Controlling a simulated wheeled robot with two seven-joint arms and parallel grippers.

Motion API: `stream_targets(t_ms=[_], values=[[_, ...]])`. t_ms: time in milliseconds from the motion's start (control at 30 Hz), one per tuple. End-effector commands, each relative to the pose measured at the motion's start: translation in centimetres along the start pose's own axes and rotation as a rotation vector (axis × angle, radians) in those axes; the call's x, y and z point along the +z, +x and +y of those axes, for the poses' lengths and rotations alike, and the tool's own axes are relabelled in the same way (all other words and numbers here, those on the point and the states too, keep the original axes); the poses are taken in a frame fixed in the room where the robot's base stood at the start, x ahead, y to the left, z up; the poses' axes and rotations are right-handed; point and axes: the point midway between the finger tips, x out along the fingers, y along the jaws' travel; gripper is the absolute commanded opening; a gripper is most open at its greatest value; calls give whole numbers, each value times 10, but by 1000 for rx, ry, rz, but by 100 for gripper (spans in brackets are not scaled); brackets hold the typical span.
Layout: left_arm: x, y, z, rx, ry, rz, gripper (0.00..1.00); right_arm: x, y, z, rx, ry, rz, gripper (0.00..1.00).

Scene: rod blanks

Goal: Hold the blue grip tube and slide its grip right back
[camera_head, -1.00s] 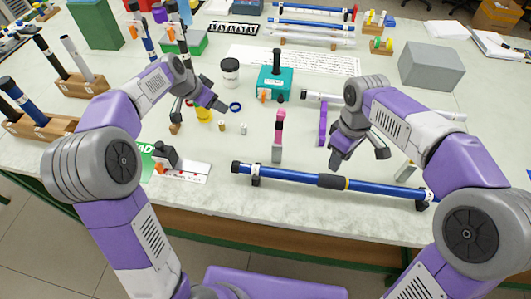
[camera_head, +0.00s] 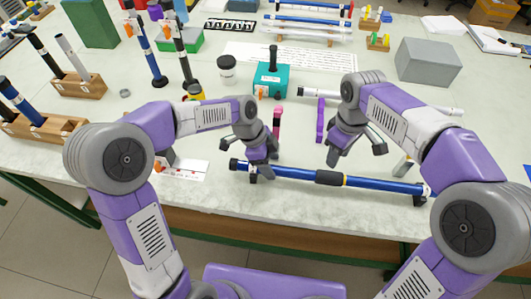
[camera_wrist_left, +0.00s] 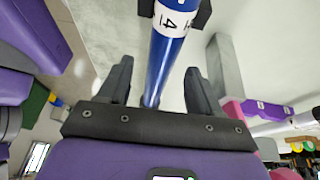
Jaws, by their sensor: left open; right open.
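The blue grip tube (camera_head: 385,183) lies level, left to right, along the front of the table on dark supports near its two ends. Its black grip (camera_head: 331,178), with a yellow edge on the right, sits around the tube's middle. My left gripper (camera_head: 262,166) is open at the tube near its left end. In the left wrist view the blue tube (camera_wrist_left: 160,65) runs between the two open fingers (camera_wrist_left: 158,80), and a white label band shows beyond them. My right gripper (camera_head: 357,155) is open and empty, behind and above the tube, right of the grip.
A purple bar (camera_head: 320,120) and a pink-topped piece (camera_head: 277,122) are close behind the tube. A grey box (camera_head: 430,62) is at the right. A small white card (camera_head: 185,169) lies at the left.

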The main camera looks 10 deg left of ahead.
Motion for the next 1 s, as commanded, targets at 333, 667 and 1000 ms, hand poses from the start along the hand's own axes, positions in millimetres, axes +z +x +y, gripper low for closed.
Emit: stream_targets(t_ms=[333, 667, 1000], values=[[0, 26, 0, -2, -2, 0, 64, 0, 0, 0, 0, 0, 0, 43], [0, 26, -1, -2, -3, 0, 44, 0, 0, 0, 0, 0, 0, 43], [0, 25, -1, -2, -3, 0, 1, 0, 0, 0, 0, 0, 0, 50]])
